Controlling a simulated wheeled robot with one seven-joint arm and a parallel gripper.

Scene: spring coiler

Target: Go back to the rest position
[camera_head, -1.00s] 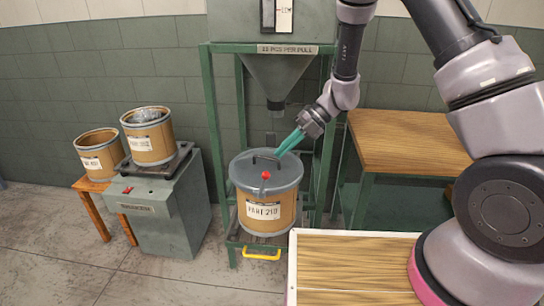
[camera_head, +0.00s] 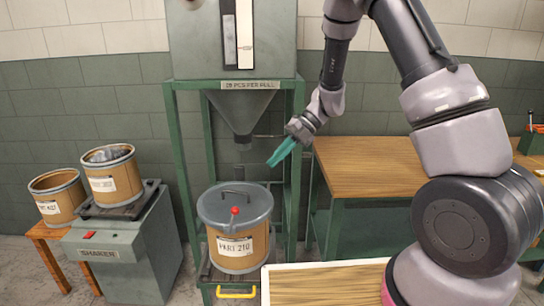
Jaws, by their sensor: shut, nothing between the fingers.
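My gripper (camera_head: 277,158) has teal fingers, shut and empty. It points down and left in the air, above and to the right of the lidded drum. The drum (camera_head: 238,250) is labelled PART 210 and stands under the hopper (camera_head: 244,108). Its grey lid (camera_head: 216,208) is on, with a dark handle and a red knob (camera_head: 235,211). My fingers are apart from the lid.
A wooden-topped bench (camera_head: 375,165) stands behind my arm at the right. At the left are a shaker (camera_head: 125,255) with an open drum (camera_head: 113,183) on it, and another open drum (camera_head: 60,205) on a stool. The green hopper frame (camera_head: 190,155) stands around the drum.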

